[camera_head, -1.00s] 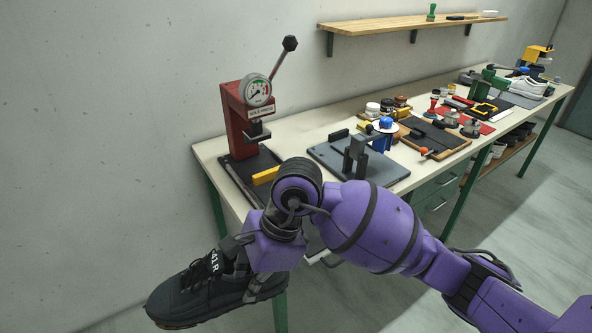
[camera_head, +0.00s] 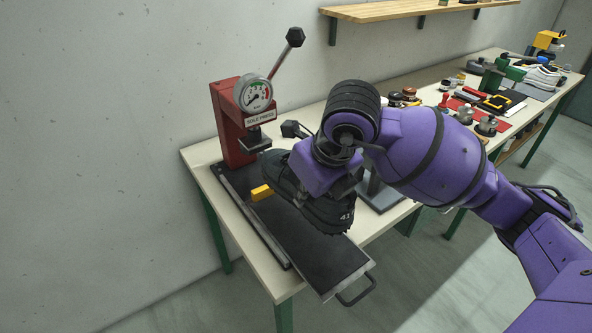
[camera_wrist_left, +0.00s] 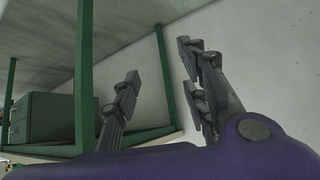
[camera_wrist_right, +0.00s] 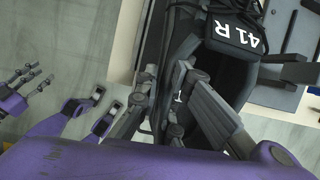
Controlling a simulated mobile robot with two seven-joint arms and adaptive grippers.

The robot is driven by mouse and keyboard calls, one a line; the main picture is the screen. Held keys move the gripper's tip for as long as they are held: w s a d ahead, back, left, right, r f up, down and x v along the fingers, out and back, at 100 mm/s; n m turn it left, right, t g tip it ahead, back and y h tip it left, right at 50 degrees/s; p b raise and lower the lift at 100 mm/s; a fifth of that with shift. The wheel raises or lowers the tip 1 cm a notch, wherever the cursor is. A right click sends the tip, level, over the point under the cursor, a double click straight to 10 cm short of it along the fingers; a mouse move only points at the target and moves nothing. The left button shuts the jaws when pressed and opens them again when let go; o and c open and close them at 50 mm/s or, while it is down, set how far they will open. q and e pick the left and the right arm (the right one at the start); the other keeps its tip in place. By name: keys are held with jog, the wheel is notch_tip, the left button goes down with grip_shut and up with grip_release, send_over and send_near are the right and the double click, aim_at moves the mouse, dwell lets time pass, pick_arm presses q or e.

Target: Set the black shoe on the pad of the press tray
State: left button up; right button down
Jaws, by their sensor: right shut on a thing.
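In the right wrist view the right gripper (camera_wrist_right: 160,92) is shut on the shoe (camera_wrist_right: 198,45), whose "41 R" tab shows. The tray is a dark plate pulled out in front of the red sole press (camera_head: 232,125). The pad is not clearly distinguishable. My left gripper (camera_wrist_left: 160,68) is open and empty, below the table.
The tray's handle (camera_head: 357,292) juts past the table's front edge. A grey plate (camera_head: 385,198) is partly behind my arm. Tools and pale shoes (camera_head: 541,77) stand farther right.

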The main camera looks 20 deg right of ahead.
aim_at(309, 222)
jog(key=shift+w+r, duration=0.1)
jog(key=shift+w, duration=0.1)
jog(key=f, duration=0.1)
jog(key=s+f+b, duration=0.1)
jog(key=shift+d+f, duration=0.1)
jog(key=shift+f, duration=0.2)
notch_tip(309, 222, down, 4)
jog(key=shift+w+f+b, duration=0.1)
jog(key=shift+w+b, duration=0.05)
jog(key=shift+b, duration=1.1)
notch_tip(309, 222, down, 3)
jog(key=shift+r+b, duration=0.1)
jog(key=shift+b, duration=0.65)
jog(key=shift+f+b, duration=0.55)
jog(key=shift+f, duration=0.45)
pick_arm(q)
jog(key=s+a+f, duration=0.1)
jog(key=s+f, duration=0.3)
jog(key=f, duration=0.3)
jog(key=shift+a+g, duration=0.25)
jog(key=shift+g, duration=0.15)
jog(key=shift+s, duration=0.1)
pick_arm(e)
jog(key=shift+f, duration=0.1)
